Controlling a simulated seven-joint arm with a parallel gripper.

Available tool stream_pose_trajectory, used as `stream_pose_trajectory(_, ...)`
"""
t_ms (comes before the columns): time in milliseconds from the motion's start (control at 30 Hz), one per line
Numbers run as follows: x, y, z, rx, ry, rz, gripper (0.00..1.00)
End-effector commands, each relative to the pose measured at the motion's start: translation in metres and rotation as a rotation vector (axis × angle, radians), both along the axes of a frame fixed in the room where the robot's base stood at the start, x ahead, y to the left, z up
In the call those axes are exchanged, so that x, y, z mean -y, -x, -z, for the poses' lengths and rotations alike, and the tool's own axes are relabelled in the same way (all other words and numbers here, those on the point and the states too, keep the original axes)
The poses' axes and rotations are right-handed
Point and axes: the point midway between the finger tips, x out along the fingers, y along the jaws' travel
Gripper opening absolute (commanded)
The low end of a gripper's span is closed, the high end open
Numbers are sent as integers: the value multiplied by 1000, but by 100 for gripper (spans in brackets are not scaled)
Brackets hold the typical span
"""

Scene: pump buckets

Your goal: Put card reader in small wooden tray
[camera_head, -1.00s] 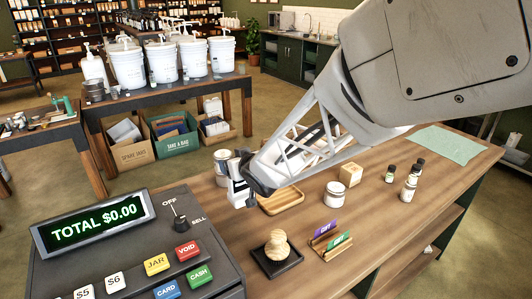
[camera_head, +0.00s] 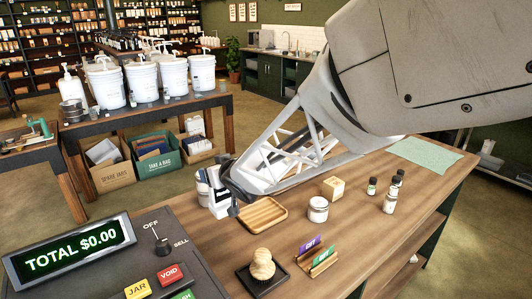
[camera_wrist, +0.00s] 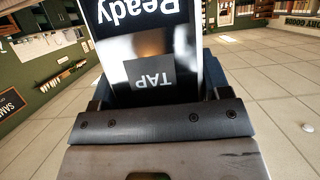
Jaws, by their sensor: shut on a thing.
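The card reader (camera_wrist: 150,45) fills the top middle of the wrist view, with a dark screen reading "Ready" and "TAP" upside down. My gripper (camera_wrist: 160,105) is shut on it. In the head view, my gripper (camera_head: 232,196) holds the card reader (camera_head: 219,203), seen as a small white and dark piece at the fingers, just left of the small wooden tray (camera_head: 285,213). The tray lies on the wooden counter and looks empty. The reader's height above the counter is hard to tell.
White jars (camera_head: 318,209) stand right of the tray, with a wooden block (camera_head: 333,188) behind. A card holder (camera_head: 317,258) and a black dish with a wooden knob (camera_head: 262,267) are in front. The cash register (camera_head: 100,255) fills the lower left. Small bottles (camera_head: 391,200) stand farther right.

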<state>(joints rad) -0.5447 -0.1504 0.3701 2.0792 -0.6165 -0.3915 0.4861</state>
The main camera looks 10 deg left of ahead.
Motion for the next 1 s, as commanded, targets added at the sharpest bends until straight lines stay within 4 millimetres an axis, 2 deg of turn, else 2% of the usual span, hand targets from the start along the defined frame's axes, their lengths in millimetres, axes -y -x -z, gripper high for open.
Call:
stream_pose_trajectory(267, 8, -1, 0, 2, 0, -10, 16)
stream_pose_trajectory(467, 25, -3, 1, 2, 0, -38, 16)
stream_pose_trajectory(767, 69, 3, 9, 1, 1, -134, 16)
stream_pose_trajectory(1000, 106, 17, 20, -1, 1, -233, 16)
